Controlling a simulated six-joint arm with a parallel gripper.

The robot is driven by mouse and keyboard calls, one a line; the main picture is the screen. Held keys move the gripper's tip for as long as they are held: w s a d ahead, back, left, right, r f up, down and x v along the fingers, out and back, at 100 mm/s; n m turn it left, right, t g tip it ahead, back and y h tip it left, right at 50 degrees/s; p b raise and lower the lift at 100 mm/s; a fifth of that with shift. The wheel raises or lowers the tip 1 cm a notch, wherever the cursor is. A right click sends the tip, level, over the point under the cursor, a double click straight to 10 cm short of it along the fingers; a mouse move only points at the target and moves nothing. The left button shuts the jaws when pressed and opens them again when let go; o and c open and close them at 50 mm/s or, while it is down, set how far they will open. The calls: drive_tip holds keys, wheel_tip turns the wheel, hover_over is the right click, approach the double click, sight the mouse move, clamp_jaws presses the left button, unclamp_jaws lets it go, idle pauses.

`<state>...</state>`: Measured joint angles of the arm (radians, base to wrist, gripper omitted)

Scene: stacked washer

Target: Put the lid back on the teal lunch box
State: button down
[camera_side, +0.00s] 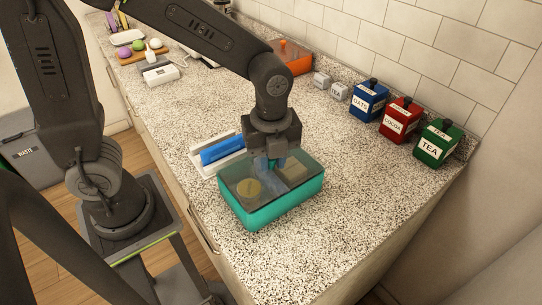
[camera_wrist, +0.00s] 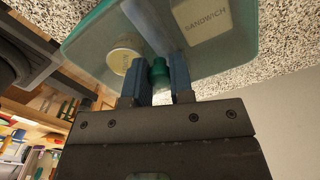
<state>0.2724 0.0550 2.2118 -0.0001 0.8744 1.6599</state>
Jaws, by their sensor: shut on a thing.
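The teal lunch box (camera_side: 272,213) stands on the speckled counter below my gripper. Its clear, greyish lid (camera_side: 236,168) lies level over the box top, and the edges look lined up; I cannot tell whether it is fully seated. My gripper (camera_side: 277,164) points down at the lid's middle. In the wrist view, the blue fingers of my gripper (camera_wrist: 158,76) are shut on the lid's teal knob (camera_wrist: 159,68). Through the clear lid (camera_wrist: 92,55) show a round yellowish item (camera_wrist: 121,61) and a pale block marked SANDWICH (camera_wrist: 208,22).
A blue block in a white tray (camera_side: 222,150) sits close behind the box on the left. Blue (camera_side: 368,101), red (camera_side: 400,121) and green TEA (camera_side: 437,140) canisters line the wall at right. The counter right of the box is clear.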

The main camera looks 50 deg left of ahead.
drive_tip(key=shift+c, duration=2.2)
unclamp_jaws()
drive_tip(key=shift+r, duration=0.1)
drive_tip(key=shift+r, duration=3.45)
clamp_jaws()
drive_tip(key=shift+f, duration=0.3)
